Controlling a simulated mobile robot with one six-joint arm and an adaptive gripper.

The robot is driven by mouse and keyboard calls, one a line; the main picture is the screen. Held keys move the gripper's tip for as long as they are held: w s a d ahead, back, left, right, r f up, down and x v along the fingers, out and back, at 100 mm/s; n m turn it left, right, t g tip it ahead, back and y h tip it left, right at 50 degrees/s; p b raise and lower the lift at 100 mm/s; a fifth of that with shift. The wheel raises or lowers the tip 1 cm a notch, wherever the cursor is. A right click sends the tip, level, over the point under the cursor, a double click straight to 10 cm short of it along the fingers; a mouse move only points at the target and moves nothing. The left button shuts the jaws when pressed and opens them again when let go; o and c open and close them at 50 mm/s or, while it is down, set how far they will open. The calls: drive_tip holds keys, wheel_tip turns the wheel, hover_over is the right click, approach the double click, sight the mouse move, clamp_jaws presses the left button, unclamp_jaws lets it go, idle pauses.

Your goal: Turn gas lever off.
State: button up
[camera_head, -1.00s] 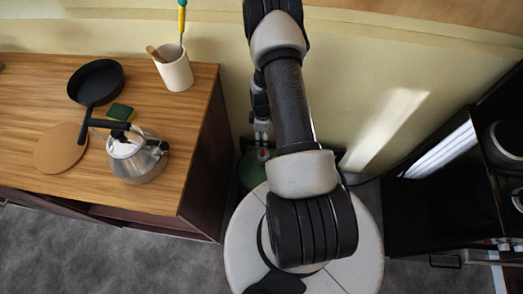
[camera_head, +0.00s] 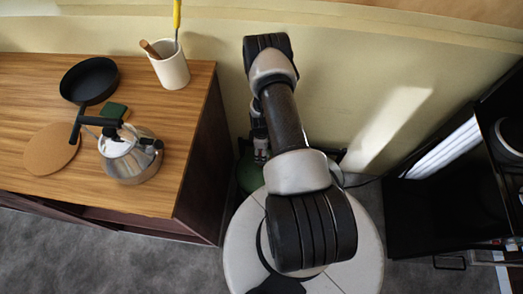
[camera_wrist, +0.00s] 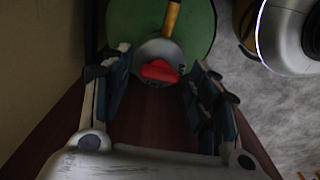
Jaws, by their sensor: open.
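The red gas lever (camera_wrist: 160,70) sits on a grey valve (camera_wrist: 160,50) on top of a green gas cylinder (camera_wrist: 202,22) in the wrist view. A yellow-brown hose or pipe (camera_wrist: 173,17) leads off the valve. My gripper (camera_wrist: 159,66) is open, with one finger on each side of the lever. I cannot tell whether either finger touches it. In the head view, part of the green cylinder (camera_head: 249,173) shows in the gap between the counter and my arm, below my gripper. The lever is hidden there.
A wooden counter (camera_head: 180,120) stands at left, with a kettle (camera_head: 132,158), a black pan (camera_head: 90,80) and a utensil cup (camera_head: 170,68). A wall (camera_head: 330,70) is behind. A black unit (camera_head: 435,215) stands at right. The gap around the cylinder is narrow.

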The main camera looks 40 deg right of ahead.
drive_tip(key=c, duration=1.1)
drive_tip(key=shift+o, duration=0.2)
drive_tip(key=shift+m, duration=0.4)
drive_tip(key=m+b, duration=0.2)
drive_tip(key=m, duration=0.1)
drive_tip(key=shift+m, duration=0.3)
drive_tip(key=m+b, duration=0.1)
drive_tip(key=m, duration=0.3)
drive_tip(key=shift+m+b, duration=0.3)
drive_tip(key=shift+b, duration=0.1)
drive_tip(key=m+b, duration=0.1)
drive_tip(key=m, duration=0.3)
drive_tip(key=shift+m+b, duration=0.7)
drive_tip(key=shift+m, duration=1.8)
